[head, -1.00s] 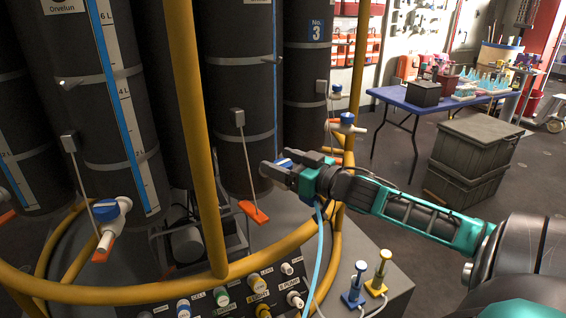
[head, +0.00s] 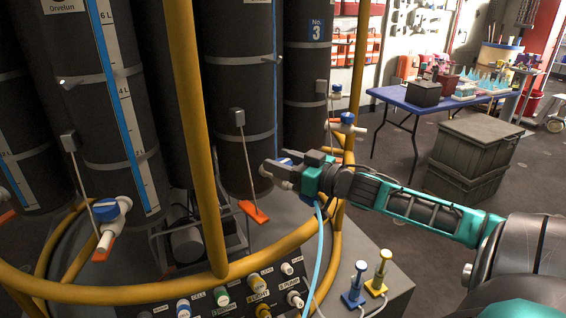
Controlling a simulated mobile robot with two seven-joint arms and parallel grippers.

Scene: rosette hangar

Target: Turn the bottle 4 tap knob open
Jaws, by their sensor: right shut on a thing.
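A dark bottle (head: 244,160) with a grey band stands in the middle; its number is not readable here. Its tap is low on its right side, mostly hidden by my right gripper. The white tap end (head: 265,170) shows at the fingertips, with a bit of blue knob behind them. My right gripper (head: 279,171) reaches in from the right and is shut on that knob. How far the knob is turned cannot be told. My left gripper is not in view.
A yellow rail (head: 205,150) rises just left of the bottle and curves around the front. A control panel (head: 235,299) lies in front. Other bottles with blue-knobbed taps (head: 112,208) stand left and behind.

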